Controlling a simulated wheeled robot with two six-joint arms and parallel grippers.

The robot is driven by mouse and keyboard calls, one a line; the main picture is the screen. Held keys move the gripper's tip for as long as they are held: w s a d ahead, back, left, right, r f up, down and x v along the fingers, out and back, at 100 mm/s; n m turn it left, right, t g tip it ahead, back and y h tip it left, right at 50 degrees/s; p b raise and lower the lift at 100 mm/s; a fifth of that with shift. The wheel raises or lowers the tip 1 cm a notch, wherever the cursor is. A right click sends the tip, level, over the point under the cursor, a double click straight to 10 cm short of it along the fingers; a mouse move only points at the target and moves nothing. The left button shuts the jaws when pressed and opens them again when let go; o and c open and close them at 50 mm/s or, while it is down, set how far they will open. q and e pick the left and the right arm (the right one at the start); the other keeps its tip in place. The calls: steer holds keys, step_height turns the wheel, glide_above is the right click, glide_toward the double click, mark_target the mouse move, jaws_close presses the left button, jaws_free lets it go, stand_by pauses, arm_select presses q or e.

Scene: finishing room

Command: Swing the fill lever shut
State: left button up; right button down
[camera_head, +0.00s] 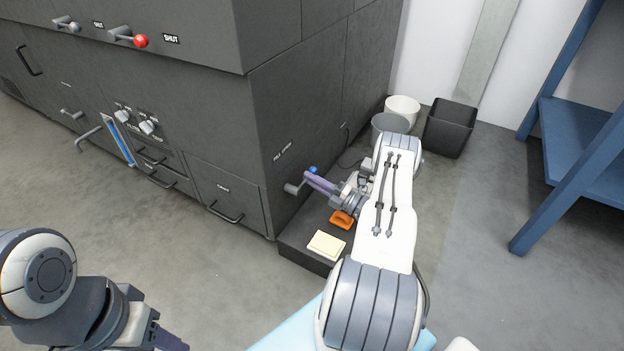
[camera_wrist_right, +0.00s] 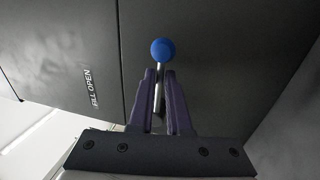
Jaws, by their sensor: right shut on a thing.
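The fill lever sits low on the side face of the dark grey cabinet. Its grey pivot (camera_head: 293,188) shows left of my right gripper, and its blue ball knob (camera_head: 313,170) shows just beyond the fingertips. My right gripper (camera_head: 312,181) has its purple fingers shut on the lever. In the right wrist view the fingers (camera_wrist_right: 161,78) close around the metal rod below the blue knob (camera_wrist_right: 163,50).
A dark low plinth (camera_head: 300,251) below the lever carries a cream block (camera_head: 326,245) and an orange item (camera_head: 341,219). Buckets (camera_head: 403,106) and a black bin (camera_head: 450,128) stand behind my right arm. A blue rack (camera_head: 570,140) is at right. Floor at left is clear.

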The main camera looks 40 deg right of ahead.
steer(key=shift+s+f, duration=0.1)
steer(key=shift+f, duration=0.05)
steer(key=c, duration=0.9)
jaws_free()
steer(key=p+v, duration=0.3)
steer(key=v, duration=0.7)
steer(key=shift+s, duration=0.2)
